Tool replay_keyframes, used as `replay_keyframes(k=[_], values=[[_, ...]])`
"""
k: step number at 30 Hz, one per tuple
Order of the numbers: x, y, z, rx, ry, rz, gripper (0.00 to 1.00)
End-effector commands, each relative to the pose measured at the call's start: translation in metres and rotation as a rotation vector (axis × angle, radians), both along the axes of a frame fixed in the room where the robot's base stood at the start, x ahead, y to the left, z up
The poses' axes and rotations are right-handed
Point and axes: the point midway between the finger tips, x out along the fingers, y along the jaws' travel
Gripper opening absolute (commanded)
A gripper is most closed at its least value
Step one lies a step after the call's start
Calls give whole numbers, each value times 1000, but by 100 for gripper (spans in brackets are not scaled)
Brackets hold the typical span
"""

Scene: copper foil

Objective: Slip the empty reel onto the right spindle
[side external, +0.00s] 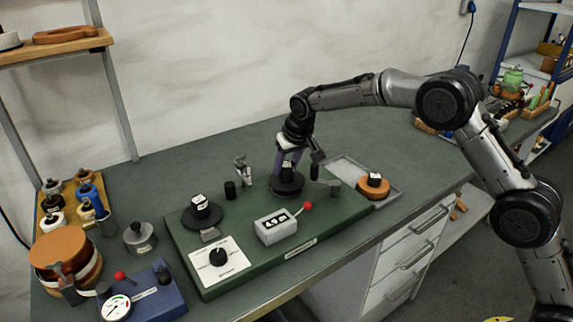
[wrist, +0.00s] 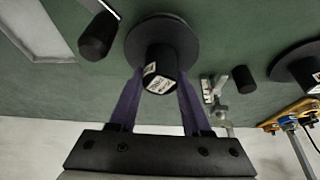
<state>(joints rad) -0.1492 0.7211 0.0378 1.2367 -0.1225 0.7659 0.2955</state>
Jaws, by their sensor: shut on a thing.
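My gripper (side external: 287,160) points down over the back right part of the green board. Its purple fingers also show in the wrist view (wrist: 160,88), shut on the labelled hub of a black reel (wrist: 162,28). The reel's wide flange is bare, with no foil seen on it. The same reel shows in the side view (side external: 287,189), low over the board. The right spindle is hidden under or inside it, and I cannot tell how far the reel is seated. A similar black flanged piece (side external: 201,215) with a labelled hub stands at the board's left.
Close right of the reel is a crank with a black knob (wrist: 97,36). A grey switch box (side external: 275,227) with a red-ended lever is in front. A black post (side external: 230,190) stands left.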

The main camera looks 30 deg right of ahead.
Motion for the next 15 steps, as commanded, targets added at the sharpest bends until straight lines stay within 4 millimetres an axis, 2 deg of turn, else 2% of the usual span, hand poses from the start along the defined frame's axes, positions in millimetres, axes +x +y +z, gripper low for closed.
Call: replay_keyframes(k=[15], values=[[1, 0, -5, 0, -2, 0, 0]])
